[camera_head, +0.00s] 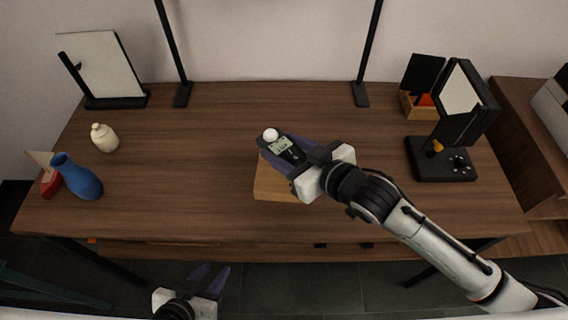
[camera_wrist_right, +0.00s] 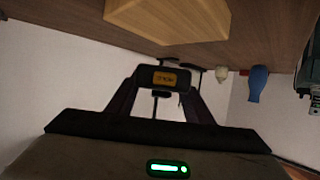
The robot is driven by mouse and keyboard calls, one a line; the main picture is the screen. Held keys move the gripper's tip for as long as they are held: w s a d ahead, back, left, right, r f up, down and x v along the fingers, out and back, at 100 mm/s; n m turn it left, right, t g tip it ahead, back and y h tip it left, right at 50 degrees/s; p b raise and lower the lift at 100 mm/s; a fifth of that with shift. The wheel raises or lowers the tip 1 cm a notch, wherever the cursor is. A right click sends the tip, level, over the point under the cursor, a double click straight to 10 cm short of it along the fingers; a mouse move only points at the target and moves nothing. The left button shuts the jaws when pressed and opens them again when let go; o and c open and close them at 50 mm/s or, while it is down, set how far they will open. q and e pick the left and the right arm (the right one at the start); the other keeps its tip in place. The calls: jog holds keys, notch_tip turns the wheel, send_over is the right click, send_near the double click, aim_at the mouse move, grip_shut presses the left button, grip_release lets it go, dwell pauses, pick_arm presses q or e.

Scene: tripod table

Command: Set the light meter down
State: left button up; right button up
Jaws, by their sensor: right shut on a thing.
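The light meter (camera_head: 284,146) is a small dark device with a pale display and a white ball at its tip. My right gripper (camera_head: 286,153) is shut on it, over the wooden block (camera_head: 274,188) near the middle of the table. In the right wrist view the meter (camera_wrist_right: 165,79) sits between the fingers with a lit amber display. The gripper and meter hide part of the block, so I cannot tell whether the meter touches it. My left gripper (camera_head: 212,279) is empty below the table's front edge, its fingers apart.
A blue vase (camera_head: 78,178), a cream bottle (camera_head: 104,138) and a framed white panel (camera_head: 112,66) stand at the left of the table (camera_head: 210,205). A black lamp-like device (camera_head: 442,160) stands at the right. Two black posts rise at the back. The table between the block and the vase is clear.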

jog(key=shift+f, duration=2.6)
jog(key=shift+f+b, duration=0.2)
jog(key=shift+b, duration=0.15)
jog(key=o, duration=1.1)
jog(key=shift+r, duration=0.15)
jog(key=v, duration=1.2)
jog(key=shift+p, duration=0.4)
